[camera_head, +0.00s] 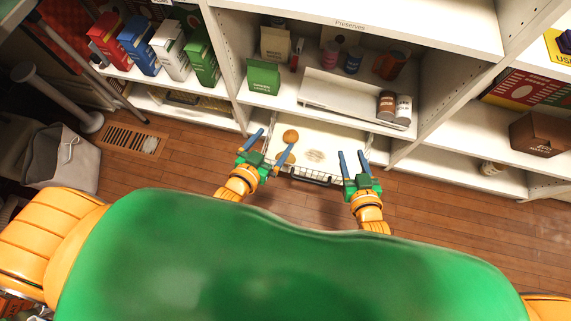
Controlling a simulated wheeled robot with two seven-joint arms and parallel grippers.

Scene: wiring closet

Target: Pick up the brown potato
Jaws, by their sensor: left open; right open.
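The brown potato (291,136) is a small round brown thing in a pulled-out wire drawer or basket (335,147) under the shelves. My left gripper (268,141) is open, with its two blue fingers apart at the left side of the basket. Its right finger is close beside the potato, just below it in the picture; I cannot tell whether they touch. My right gripper (351,158) is open and empty at the basket's right front side, away from the potato.
Shelves above hold a green box (263,77), several cans, a brown jar (386,103) and a white jar (403,110). A brown box (539,133) sits at the right. A grey bin (62,158) stands on the wooden floor.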

